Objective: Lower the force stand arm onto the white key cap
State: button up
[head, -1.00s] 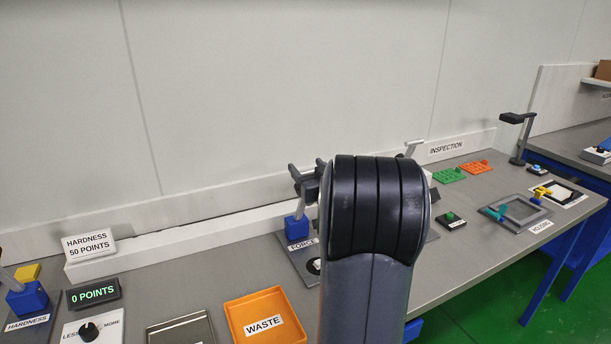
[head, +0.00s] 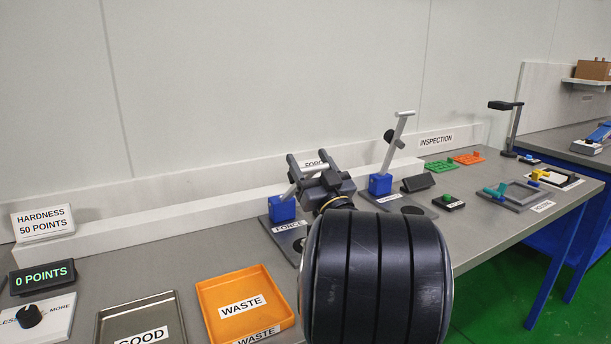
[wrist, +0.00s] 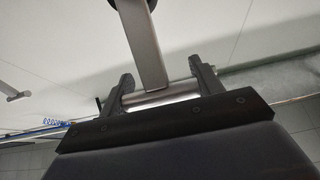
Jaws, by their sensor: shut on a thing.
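The force stand has a blue block (head: 282,208) on a grey base plate (head: 283,228) labelled FORCE. Its grey arm (head: 291,189) rises from the block, tilted to the right. My gripper (head: 308,162) is at the upper end of this arm, above the base. In the wrist view, my gripper (wrist: 162,76) is shut on the cross bar (wrist: 160,96) of the force stand arm (wrist: 142,40), one finger on each side of the arm. I cannot make out the white key cap; my own arm covers part of the base plate.
An orange WASTE tray (head: 208,295) and a metal GOOD tray (head: 110,320) lie to the left. A second stand (head: 380,185) with a raised arm stands just right. A long low white ledge (head: 140,233) runs behind along the wall.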

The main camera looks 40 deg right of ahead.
jog(key=shift+s+a+f+t+h+b, duration=0.2)
jog(key=shift+s+f+t+b, duration=0.65)
jog(key=shift+b, duration=1.6)
jog(key=shift+s+a+f+t+h+b, duration=0.15)
jog(key=shift+s+f+t+b, duration=0.3)
jog(key=shift+s+f+b, duration=1.35)
jog(key=shift+w+a+r+b, duration=0.1)
jog(key=shift+w+r+b, duration=0.1)
jog(key=shift+w+b, duration=0.2)
jog(key=shift+w+r+b, duration=0.2)
jog(key=shift+w+b, duration=0.1)
jog(key=shift+w, duration=0.2)
jog(key=o, duration=1.4)
jog(key=shift+s, duration=0.1)
jog(key=shift+s+f, duration=0.15)
jog(key=shift+f, duration=0.05)
jog(key=s+a, duration=0.1)
jog(key=s, duration=0.3)
jog(key=s+a+p, duration=0.1)
jog(key=s, duration=0.3)
jog(key=s+a, duration=0.1)
jog(key=s, duration=0.3)
jog(key=shift+f, duration=0.2)
